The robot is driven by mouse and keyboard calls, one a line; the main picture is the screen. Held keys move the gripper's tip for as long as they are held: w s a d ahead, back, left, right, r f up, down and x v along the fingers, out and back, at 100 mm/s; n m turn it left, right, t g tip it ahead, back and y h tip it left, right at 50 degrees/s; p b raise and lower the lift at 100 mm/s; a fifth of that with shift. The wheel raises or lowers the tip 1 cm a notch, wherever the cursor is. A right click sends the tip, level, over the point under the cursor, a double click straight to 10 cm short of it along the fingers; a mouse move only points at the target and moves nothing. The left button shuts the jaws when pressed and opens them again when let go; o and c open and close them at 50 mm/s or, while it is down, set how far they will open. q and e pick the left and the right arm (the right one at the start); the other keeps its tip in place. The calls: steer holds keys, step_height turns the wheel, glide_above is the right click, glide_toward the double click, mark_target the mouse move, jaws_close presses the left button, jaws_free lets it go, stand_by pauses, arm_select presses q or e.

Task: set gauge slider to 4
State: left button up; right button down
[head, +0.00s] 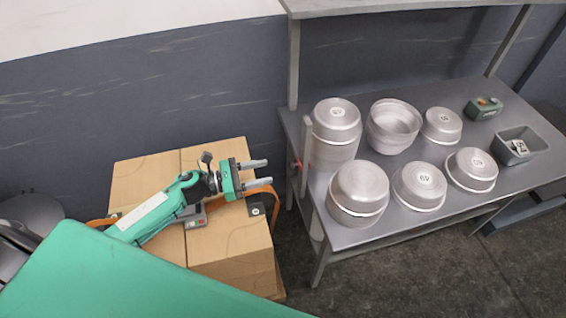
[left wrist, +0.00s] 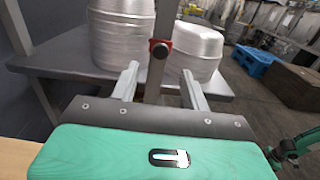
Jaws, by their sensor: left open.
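The gauge is an upright grey post (head: 306,155) at the left end of the metal table; it also shows in the left wrist view (left wrist: 165,20). Its slider (left wrist: 159,50) has a red block with a dark round knob and sits on the post; a little red of it shows in the head view (head: 295,167). Scale marks cannot be read. My left gripper (head: 268,172) is open and empty, to the left of the post and apart from it. In the left wrist view the slider lies ahead, between the two fingers (left wrist: 160,75).
Cardboard boxes (head: 225,240) stand under my left arm. A shelf (head: 400,6) overhangs the table. Close behind the post are pans.

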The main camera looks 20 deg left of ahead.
mark_target(299, 165)
arm_select(q)
steer(key=p+x, duration=0.1)
steer(key=x, duration=0.5)
steer(key=shift+d+p, duration=0.3)
steer(key=shift+p, duration=0.1)
steer(key=shift+w, duration=0.15)
jaws_close()
steer(key=shift+r, duration=0.1)
arm_select(e)
steer(key=shift+w+r, duration=0.45)
steer(key=shift+r, duration=0.2)
steer(key=shift+w+r, duration=0.4)
steer(key=shift+r, duration=0.2)
